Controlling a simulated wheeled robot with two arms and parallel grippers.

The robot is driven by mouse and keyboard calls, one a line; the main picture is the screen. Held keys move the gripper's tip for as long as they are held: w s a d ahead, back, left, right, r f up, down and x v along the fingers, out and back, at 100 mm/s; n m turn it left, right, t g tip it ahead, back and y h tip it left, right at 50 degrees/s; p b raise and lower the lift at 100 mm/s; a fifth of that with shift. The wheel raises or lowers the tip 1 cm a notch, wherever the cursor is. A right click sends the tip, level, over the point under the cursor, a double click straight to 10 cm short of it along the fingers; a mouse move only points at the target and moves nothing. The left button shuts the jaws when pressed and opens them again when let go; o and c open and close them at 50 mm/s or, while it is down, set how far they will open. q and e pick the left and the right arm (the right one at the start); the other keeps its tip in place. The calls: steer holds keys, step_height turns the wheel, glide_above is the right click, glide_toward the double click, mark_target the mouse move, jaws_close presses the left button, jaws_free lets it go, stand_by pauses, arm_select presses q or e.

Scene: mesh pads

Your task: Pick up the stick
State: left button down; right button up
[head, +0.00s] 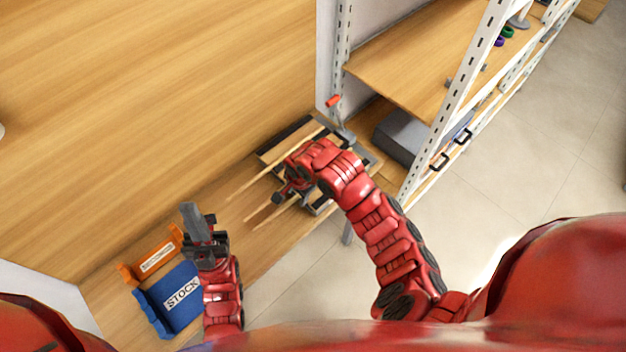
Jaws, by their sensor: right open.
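Several thin pale wooden sticks lie side by side, slanting across a dark rack (286,137) at the back of the bench. The upper stick (252,181) shows clearly, with its near end out over the bench. Other sticks (268,212) run partly under my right gripper (279,190), which is open, low over the sticks and points left. Its arm hides the middle of the rack, and I cannot tell if it touches a stick. My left gripper (204,238) is at the lower left, with a grey bar (195,220) standing up between its fingers.
An orange bin (152,261) and a blue bin marked STOCK (172,303) sit left of my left gripper. A shelf unit with white posts (476,55) stands at the right, with a dark grey box (400,139) inside.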

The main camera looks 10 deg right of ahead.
steer(key=shift+w+f, duration=0.1)
steer(key=shift+f, duration=0.05)
jaws_close()
steer(key=shift+r, duration=0.2)
stand_by(0.4)
steer(key=shift+w+r+b, duration=0.1)
steer(key=shift+r+b, duration=0.55)
steer(key=shift+s+d+r+b, duration=0.1)
steer(key=shift+s+r+b, duration=0.15)
steer(key=shift+r, duration=0.25)
steer(key=shift+s+d+r+b, duration=0.1)
steer(key=shift+s+r, duration=0.1)
steer(key=shift+r, duration=0.3)
steer(key=s+d+p, duration=0.3)
steer(key=s, duration=0.4)
steer(key=s+d+r+p, duration=0.1)
steer(key=s+d+p, duration=0.2)
steer(key=s, duration=0.4)
steer(key=shift+r, duration=0.25)
